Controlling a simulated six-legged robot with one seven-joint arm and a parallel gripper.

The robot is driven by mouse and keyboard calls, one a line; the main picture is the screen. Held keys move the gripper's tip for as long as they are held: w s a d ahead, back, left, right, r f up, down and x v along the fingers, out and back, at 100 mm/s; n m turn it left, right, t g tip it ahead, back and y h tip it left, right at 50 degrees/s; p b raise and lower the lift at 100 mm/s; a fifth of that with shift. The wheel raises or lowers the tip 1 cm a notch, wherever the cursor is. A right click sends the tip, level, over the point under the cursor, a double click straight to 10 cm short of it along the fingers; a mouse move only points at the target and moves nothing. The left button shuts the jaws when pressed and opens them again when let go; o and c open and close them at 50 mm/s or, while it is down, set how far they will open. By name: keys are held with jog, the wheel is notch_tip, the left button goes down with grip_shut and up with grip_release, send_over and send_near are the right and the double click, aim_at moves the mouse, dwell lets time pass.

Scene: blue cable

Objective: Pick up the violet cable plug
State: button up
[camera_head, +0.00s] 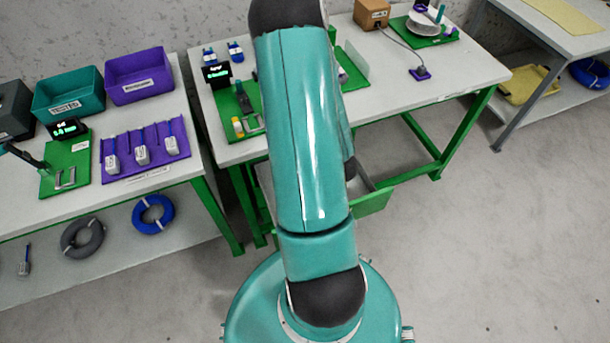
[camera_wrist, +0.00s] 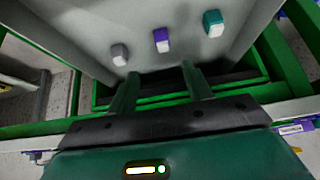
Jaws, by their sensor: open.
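In the wrist view, a small violet block with a white lower part, which looks like the violet plug (camera_wrist: 161,40), is on a pale surface between a grey one and a teal one. My gripper (camera_wrist: 160,72) is open and empty. Its two dark green fingers point toward the violet plug, which lies just beyond the fingertips, roughly centred between them. No contact is visible. In the head view my arm hides my gripper and these plugs.
A grey plug (camera_wrist: 120,54) and a teal plug (camera_wrist: 213,23) flank the violet one closely. An open green drawer (camera_head: 372,203) juts from under the workbench (camera_head: 455,75). A grey cord on the bench ends at a violet square piece (camera_head: 420,74). The floor at right is clear.

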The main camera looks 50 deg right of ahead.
jog(key=x, duration=0.6)
jog(key=shift+w+d+f, duration=0.1)
jog(key=shift+f, duration=0.25)
jog(key=shift+w+a+x, duration=0.15)
jog(key=shift+x, duration=1.15)
jog(key=shift+w+a+x, duration=0.15)
jog(key=shift+x, duration=1.15)
jog(key=c, duration=1)
jog(key=shift+r, duration=0.2)
jog(key=shift+c, duration=0.2)
